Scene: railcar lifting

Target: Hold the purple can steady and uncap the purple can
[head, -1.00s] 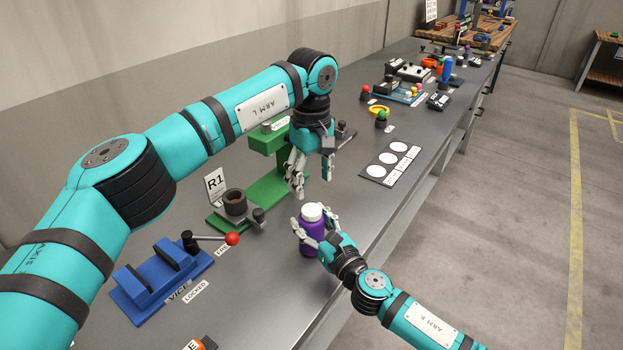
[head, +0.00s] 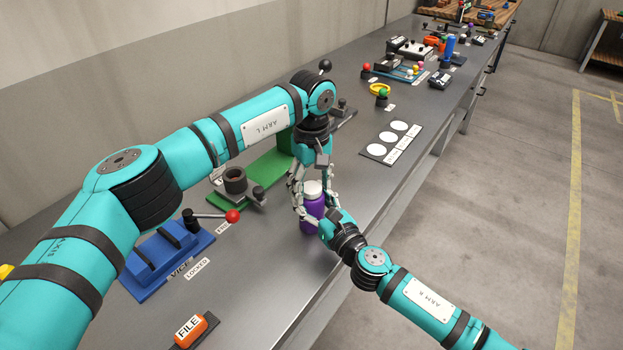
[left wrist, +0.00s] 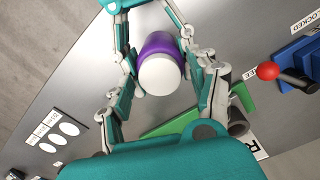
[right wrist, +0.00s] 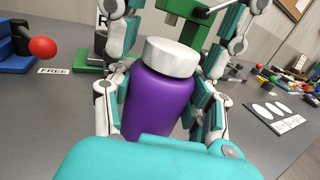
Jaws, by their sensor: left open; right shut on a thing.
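The purple can (head: 313,208) stands upright on the grey bench with its white cap (head: 312,188) on top. My right gripper (head: 319,214) is shut on the can's body from the near right side; the right wrist view shows its fingers on both sides of the purple can (right wrist: 158,103). My left gripper (head: 313,192) is open and points down over the can, its fingers around the cap's sides. In the left wrist view the white cap (left wrist: 160,75) lies between the spread left fingers, with gaps beside it.
A green stand (head: 258,170) and a dark ring holder (head: 235,181) are left of the can. A blue vice (head: 165,257) with a red-knobbed lever (head: 232,216) is nearer. A card with white circles (head: 390,143) lies beyond. The bench's right edge is close.

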